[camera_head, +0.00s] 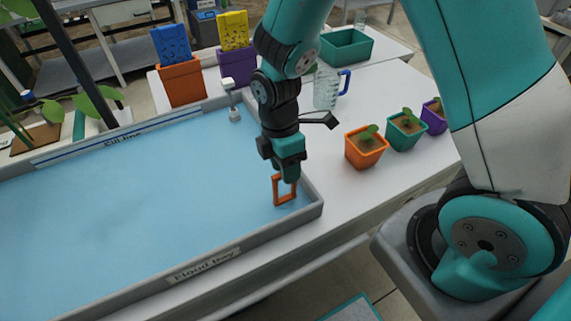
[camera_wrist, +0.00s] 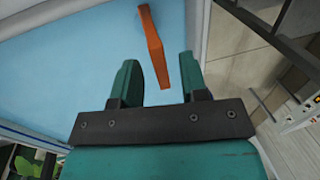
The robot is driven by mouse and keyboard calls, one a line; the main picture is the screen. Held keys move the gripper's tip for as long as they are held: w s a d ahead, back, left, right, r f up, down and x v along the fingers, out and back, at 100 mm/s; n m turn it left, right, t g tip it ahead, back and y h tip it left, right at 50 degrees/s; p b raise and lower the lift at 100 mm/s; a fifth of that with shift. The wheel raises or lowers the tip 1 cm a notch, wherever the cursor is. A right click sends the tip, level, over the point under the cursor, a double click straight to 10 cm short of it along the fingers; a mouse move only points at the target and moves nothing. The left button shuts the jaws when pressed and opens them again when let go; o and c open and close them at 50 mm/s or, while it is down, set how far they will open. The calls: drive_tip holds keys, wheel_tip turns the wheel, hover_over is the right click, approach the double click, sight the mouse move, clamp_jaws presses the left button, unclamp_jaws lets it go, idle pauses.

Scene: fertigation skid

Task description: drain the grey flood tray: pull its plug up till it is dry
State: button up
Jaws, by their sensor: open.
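The grey flood tray (camera_head: 312,207) holds blue water over its whole floor, and its front carries a "Flood tray" label. The plug's orange loop handle (camera_head: 275,191) stands upright out of the water near the tray's right corner. The plug under the handle is hidden. My gripper (camera_head: 289,178) points down at the top of the handle. In the wrist view my gripper (camera_wrist: 160,80) is open, with the orange handle (camera_wrist: 154,48) showing between and beyond its two fingers. I cannot tell whether a finger touches it.
A small grey float fitting (camera_head: 234,114) stands at the tray's back edge. Orange (camera_head: 366,148), green (camera_head: 406,131) and purple (camera_head: 434,117) seedling pots stand on the white bench to the right. A clear jug (camera_head: 326,88) and green bin (camera_head: 346,47) are behind my arm.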

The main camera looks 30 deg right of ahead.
clamp_jaws()
wheel_tip(320, 180, up, 4)
drive_tip(key=p, duration=0.3)
drive_tip(key=shift+f, duration=0.25)
unclamp_jaws()
drive_tip(key=w+r, duration=0.1)
drive_tip(key=r, duration=0.7)
drive_tip(key=w+r, duration=0.2)
drive_tip(key=r, duration=0.7)
drive_tip(key=shift+w+b, duration=0.25)
drive_tip(key=shift+b, duration=0.1)
